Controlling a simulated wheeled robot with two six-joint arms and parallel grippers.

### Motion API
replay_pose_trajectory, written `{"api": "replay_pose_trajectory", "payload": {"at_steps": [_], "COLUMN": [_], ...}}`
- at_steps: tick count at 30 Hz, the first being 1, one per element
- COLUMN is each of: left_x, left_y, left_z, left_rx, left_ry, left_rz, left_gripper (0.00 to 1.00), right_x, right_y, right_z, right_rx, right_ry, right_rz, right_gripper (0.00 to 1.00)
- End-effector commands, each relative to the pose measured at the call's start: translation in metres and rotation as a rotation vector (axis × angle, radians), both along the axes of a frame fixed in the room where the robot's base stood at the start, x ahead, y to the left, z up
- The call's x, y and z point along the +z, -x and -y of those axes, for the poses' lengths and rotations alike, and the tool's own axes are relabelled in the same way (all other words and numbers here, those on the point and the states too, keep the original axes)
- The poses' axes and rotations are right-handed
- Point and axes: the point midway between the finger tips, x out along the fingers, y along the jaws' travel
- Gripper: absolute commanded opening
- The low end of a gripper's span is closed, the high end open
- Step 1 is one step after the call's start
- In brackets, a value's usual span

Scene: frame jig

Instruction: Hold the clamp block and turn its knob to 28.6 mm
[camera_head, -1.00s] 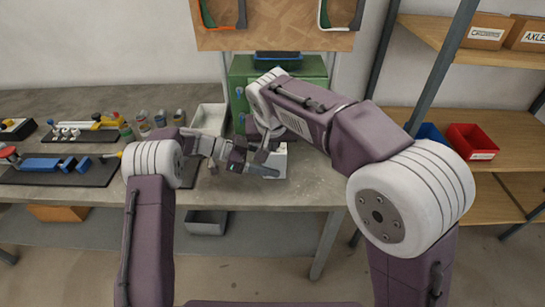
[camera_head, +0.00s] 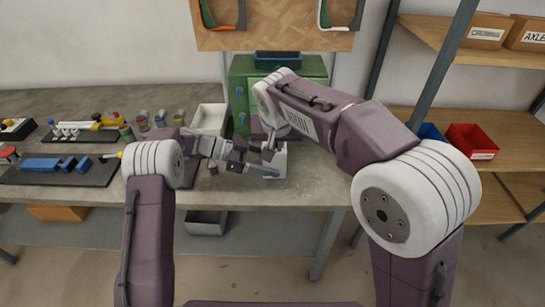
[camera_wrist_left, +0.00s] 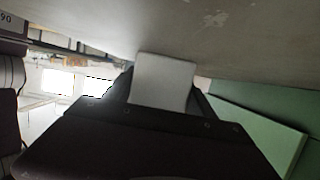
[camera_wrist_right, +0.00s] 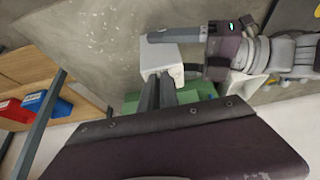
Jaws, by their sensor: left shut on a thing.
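The clamp block (camera_head: 281,161) is a small white block near the front edge of the bench. It also shows in the right wrist view (camera_wrist_right: 160,57) and the left wrist view (camera_wrist_left: 163,82). My left gripper (camera_head: 262,170) is shut on it from the left, with a grey finger along its near side. My right gripper (camera_head: 268,153) reaches down beside the block's upper left. In the right wrist view its two fingers (camera_wrist_right: 158,95) are close together and their tips are at the block. The knob and its reading cannot be made out.
A green cabinet (camera_head: 307,68) stands behind the block, with a white bin (camera_head: 210,117) to its left. Dark trays with blue parts (camera_head: 42,164) lie farther left. Bare bench (camera_head: 318,190) lies to the right. A red bin (camera_head: 471,139) sits on the right shelf.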

Motion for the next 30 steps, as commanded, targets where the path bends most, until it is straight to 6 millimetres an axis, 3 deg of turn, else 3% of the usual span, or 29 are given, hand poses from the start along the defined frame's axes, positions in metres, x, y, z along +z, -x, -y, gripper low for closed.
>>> {"api": "replay_pose_trajectory", "payload": {"at_steps": [15,24,30], "left_x": [0.0,0.0,0.0], "left_y": [0.001,0.001,0.0], "left_z": [0.0,0.0,0.0], "left_rx": [-0.005,-0.002,-0.002], "left_ry": [0.001,0.001,0.001], "left_rz": [0.0,0.0,0.0], "left_gripper": [0.23,0.23,0.23], "right_x": [0.002,0.043,0.06], "right_y": [0.007,0.006,0.007], "right_z": [0.002,0.001,0.001], "right_rx": [-0.001,-0.001,-0.001], "right_ry": [0.0,-0.002,0.0], "right_rz": [0.004,0.005,0.002], "right_gripper": [0.0,0.0,0.0]}}
